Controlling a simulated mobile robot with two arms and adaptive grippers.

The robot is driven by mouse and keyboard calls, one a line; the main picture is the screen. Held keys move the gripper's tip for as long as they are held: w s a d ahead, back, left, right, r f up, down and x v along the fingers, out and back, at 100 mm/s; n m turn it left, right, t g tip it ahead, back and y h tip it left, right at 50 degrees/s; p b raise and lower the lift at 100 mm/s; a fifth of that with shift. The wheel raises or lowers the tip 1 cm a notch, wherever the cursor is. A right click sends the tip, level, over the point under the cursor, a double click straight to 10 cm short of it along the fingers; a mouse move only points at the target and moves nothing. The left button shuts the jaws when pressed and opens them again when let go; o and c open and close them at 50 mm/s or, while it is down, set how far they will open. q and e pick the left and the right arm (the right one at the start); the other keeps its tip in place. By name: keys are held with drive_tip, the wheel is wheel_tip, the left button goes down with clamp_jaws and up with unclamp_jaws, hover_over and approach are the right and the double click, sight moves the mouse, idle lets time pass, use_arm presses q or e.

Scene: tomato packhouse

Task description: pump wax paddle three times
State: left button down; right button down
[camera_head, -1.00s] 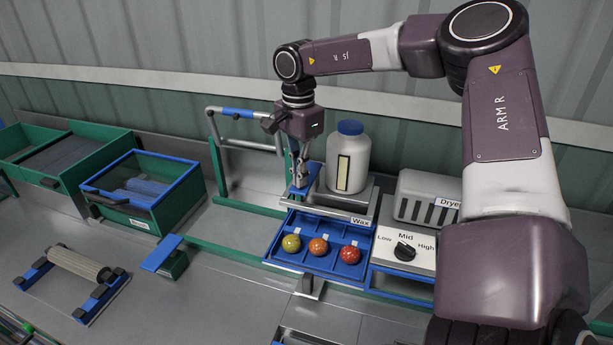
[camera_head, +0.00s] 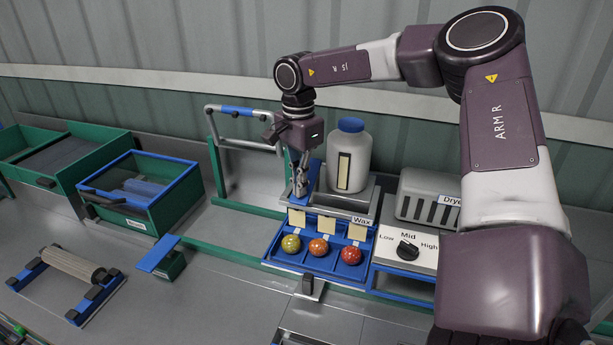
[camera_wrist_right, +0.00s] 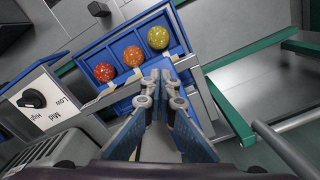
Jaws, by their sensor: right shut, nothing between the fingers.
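My right gripper (camera_head: 299,190) is shut and empty, pointing down at the left end of the wax station. It also shows in the wrist view (camera_wrist_right: 160,82). Its fingertips are against or just beside the blue paddle (camera_head: 315,181); I cannot tell whether they touch. The wax station (camera_head: 270,247) has a blue tray holding a yellow-green tomato (camera_head: 291,243), an orange tomato (camera_head: 318,247) and a red tomato (camera_head: 351,255) in a row. Cream pads (camera_head: 326,225) show behind the tomatoes. A white bottle (camera_head: 348,160) with a blue cap stands behind. My left gripper is out of view.
The dryer (camera_head: 428,200) and its Low-Mid-High dial (camera_head: 406,250) stand to the right. A grey handrail with a blue grip (camera_head: 237,111) rises to the left. A green bin (camera_head: 150,195) and a roller stand (camera_head: 72,265) lie further left.

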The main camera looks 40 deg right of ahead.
drive_tip(key=shift+s, duration=0.1)
drive_tip(key=shift+r+p, duration=1.1)
drive_tip(key=shift+r, duration=0.7)
drive_tip(key=shift+f, duration=0.1)
drive_tip(key=shift+f+b, duration=1.6)
drive_tip(key=shift+f, duration=0.3)
drive_tip(key=shift+r, duration=0.1)
drive_tip(key=shift+d+r+p, duration=0.1)
drive_tip(key=shift+r+p, duration=1.3)
drive_tip(key=shift+r, duration=0.65)
